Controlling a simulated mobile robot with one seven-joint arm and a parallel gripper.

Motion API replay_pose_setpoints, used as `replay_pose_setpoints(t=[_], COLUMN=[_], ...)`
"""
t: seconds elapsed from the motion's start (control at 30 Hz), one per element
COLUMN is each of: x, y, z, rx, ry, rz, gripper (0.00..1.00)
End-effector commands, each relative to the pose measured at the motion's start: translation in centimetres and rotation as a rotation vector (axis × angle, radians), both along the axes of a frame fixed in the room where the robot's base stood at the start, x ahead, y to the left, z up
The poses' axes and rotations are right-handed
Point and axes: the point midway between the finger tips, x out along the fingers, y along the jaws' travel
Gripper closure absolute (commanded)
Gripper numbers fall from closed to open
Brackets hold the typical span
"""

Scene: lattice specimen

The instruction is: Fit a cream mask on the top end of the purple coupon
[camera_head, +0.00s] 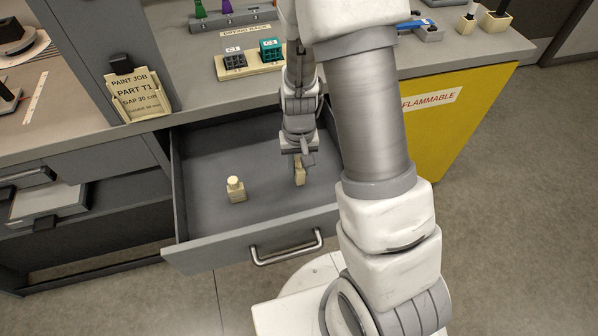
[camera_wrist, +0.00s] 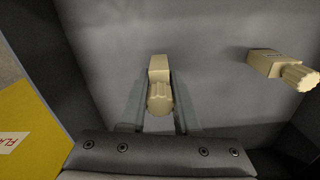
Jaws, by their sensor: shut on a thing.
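My gripper (camera_head: 300,158) is inside the open drawer, pointing down, and is shut on a cream mask (camera_head: 299,175). In the wrist view this held mask (camera_wrist: 159,72) sits between the two grey fingers, its round ribbed knob towards the gripper. I cannot tell whether it touches the drawer floor. A second cream mask (camera_head: 236,190) stands in the drawer to the left; it also shows at the right in the wrist view (camera_wrist: 268,62). The purple coupon (camera_head: 227,7) stands upright in the grey rack at the back; its top end is cut off by the picture edge.
The drawer (camera_head: 240,248) is pulled out, with raised walls around the gripper. A green coupon (camera_head: 200,9) stands left of the purple one. A yellow flammable cabinet (camera_head: 455,110) stands right.

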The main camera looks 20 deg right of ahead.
Motion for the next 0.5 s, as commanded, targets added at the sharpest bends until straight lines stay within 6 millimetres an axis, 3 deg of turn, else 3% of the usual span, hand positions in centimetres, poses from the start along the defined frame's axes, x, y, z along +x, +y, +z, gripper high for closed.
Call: replay_pose_setpoints(t=[0.1,0.5], x=[0.0,0.0], y=[0.0,0.0], z=[-1.9,-2.4], rx=[0.0,0.0], ry=[0.002,0.0], rz=[0.0,0.001], gripper=[1.0,1.0])
